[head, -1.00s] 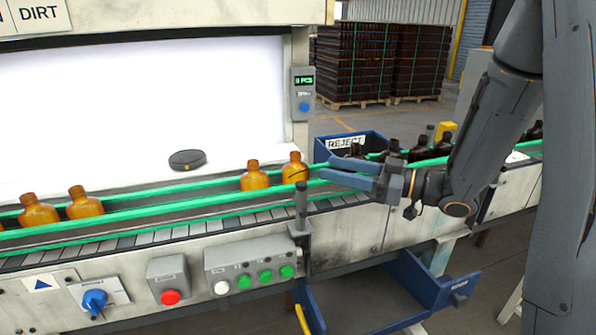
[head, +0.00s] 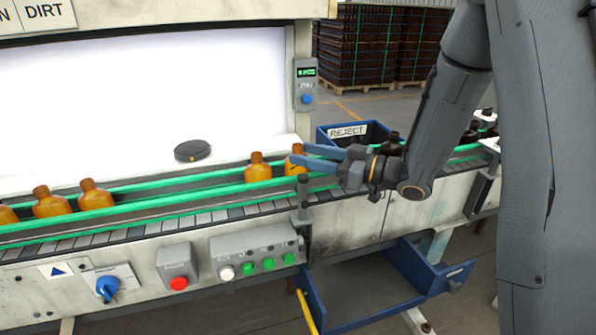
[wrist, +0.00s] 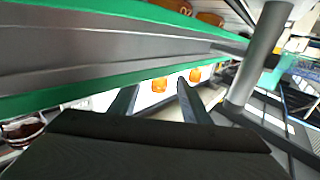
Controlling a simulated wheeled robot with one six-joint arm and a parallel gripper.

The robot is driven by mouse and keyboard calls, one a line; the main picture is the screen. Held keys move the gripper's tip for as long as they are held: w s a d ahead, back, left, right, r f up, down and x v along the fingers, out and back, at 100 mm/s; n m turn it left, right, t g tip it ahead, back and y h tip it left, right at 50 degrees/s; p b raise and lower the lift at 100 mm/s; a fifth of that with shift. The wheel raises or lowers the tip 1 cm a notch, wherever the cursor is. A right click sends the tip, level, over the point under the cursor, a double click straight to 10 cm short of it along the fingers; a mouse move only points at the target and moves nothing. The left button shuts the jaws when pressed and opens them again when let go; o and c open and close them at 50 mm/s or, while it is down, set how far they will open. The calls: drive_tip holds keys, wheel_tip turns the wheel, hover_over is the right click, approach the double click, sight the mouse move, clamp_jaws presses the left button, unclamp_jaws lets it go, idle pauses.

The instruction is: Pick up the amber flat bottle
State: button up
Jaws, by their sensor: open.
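Several amber bottles stand upright on the conveyor between green rails. In the head view the rightmost lit one (head: 297,168) is partly covered by my gripper's fingers, and another amber bottle (head: 258,170) stands just left of it. More amber bottles (head: 51,204) stand at the far left. I cannot tell which is the flat bottle. My gripper (head: 299,153) is open and empty, its fingers pointing left at the rightmost lit bottle. Contact cannot be judged. In the wrist view, two small orange bottle shapes (wrist: 159,85) (wrist: 195,74) show by the fingers (wrist: 154,99).
Green rails (head: 150,216) run along the conveyor. A dark post (head: 303,190) stands at the front rail near my gripper. A blue reject bin (head: 327,145) and dark bottles (head: 392,143) are to the right. A black disc (head: 192,151) lies on the white surface behind.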

clamp_jaws()
wheel_tip(320, 180, up, 10)
drive_tip(key=b, duration=0.2)
idle(0.9)
drive_tip(key=shift+r, duration=0.1)
